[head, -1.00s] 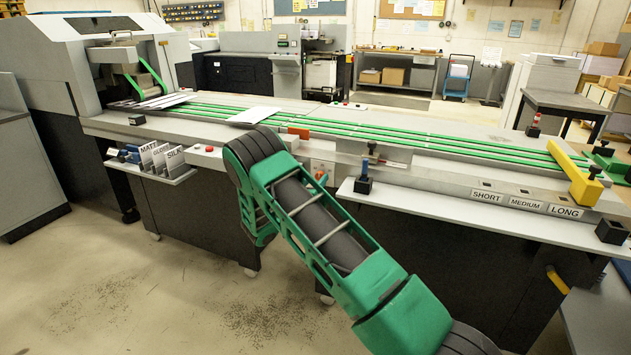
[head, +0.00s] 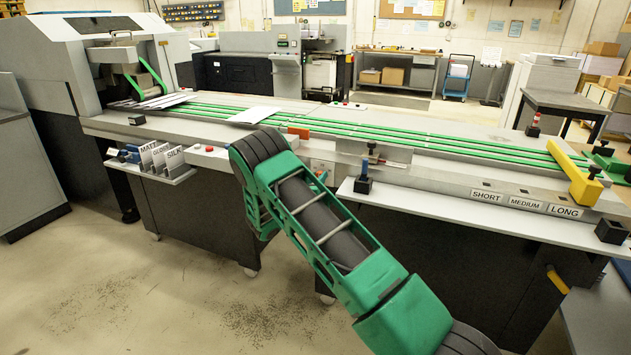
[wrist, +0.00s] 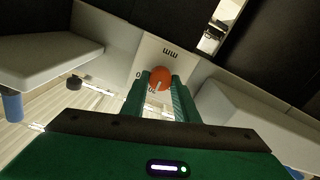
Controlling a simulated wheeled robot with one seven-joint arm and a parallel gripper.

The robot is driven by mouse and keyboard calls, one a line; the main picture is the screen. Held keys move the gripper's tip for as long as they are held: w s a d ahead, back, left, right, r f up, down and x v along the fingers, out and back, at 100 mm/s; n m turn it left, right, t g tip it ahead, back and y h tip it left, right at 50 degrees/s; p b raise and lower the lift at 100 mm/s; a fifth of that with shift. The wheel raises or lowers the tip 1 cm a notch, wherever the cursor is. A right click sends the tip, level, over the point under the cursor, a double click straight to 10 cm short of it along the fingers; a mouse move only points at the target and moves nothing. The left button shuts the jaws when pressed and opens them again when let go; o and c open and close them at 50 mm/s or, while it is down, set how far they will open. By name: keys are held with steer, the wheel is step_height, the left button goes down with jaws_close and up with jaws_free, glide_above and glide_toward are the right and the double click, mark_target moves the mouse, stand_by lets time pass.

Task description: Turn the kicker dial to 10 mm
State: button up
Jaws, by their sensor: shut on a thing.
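The kicker dial (wrist: 160,77) is an orange round knob with a pale pointer mark, on a white plate (wrist: 152,50) in the wrist view. The plate bears the letters "mm" and a partly hidden scale. The pointer faces down in that picture, toward my gripper, and I cannot read which number it marks. My gripper (wrist: 160,90) is shut on the dial, with one green finger on each side of it. In the head view my arm hides most of the gripper and the dial.
The long grey machine bed (head: 420,172) with green rails runs behind my arm. A rack of MATT, GLOSS and SILK cards (head: 160,158) stands at the left. Open floor (head: 130,285) lies front left.

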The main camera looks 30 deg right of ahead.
steer(key=shift+a+n, duration=0.15)
steer(key=shift+n, duration=0.15)
steer(key=n, duration=0.5)
steer(key=shift+w+a+n, duration=0.15)
steer(key=shift+n, duration=0.25)
steer(key=n, duration=0.5)
steer(key=shift+w+a+f, duration=0.1)
steer(key=shift+f, duration=0.1)
steer(key=shift+n, duration=0.3)
steer(key=o, duration=1.1)
steer(key=shift+f, duration=0.1)
steer(key=shift+c, duration=0.2)
steer(key=v, duration=1)
steer(key=shift+s, duration=0.3)
